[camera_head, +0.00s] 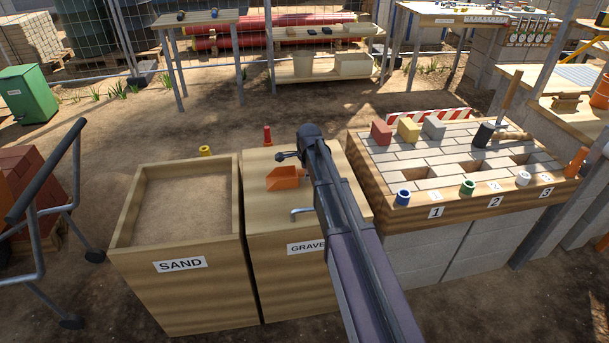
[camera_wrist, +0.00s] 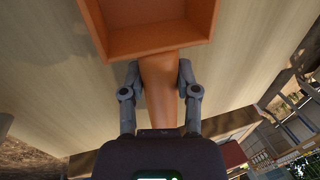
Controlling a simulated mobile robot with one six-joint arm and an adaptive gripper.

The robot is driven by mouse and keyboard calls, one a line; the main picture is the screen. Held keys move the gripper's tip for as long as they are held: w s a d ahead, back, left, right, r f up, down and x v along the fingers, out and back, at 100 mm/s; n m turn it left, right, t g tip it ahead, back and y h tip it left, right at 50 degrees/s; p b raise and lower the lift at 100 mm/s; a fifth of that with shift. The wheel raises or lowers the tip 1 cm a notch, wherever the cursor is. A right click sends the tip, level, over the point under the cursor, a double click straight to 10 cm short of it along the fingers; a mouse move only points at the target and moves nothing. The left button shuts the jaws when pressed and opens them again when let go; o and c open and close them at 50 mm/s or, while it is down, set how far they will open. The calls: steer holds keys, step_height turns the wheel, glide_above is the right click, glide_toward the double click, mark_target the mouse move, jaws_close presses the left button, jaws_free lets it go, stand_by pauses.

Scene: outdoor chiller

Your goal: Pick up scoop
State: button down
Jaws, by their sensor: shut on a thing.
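The orange scoop (camera_head: 284,178) is at the wooden gravel box (camera_head: 318,203), over its flat top. Whether it touches that top cannot be told. In the wrist view, the scoop's square open pan (camera_wrist: 150,42) is at the top, and its tapered orange handle (camera_wrist: 163,100) runs down between my fingers. My gripper (camera_wrist: 158,78) is shut on the handle, one dark finger on each side just below the pan. In the head view, my arm reaches in from the lower right and hides part of the gravel box and its label.
An open wooden box of sand (camera_head: 180,205) stands left of the gravel box. A paved bench (camera_head: 425,160) with coloured blocks, cups and numbered slots stands to the right. A small red cone (camera_head: 267,136) is behind the gravel box. A dark tubular cart handle (camera_head: 45,170) is at far left.

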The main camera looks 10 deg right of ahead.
steer(key=shift+r, duration=0.1)
step_height(320, 180, up, 10)
steer(key=p, duration=1)
stand_by(0.7)
steer(key=c, duration=1)
jaws_free()
steer(key=shift+c, duration=0.2)
jaws_close()
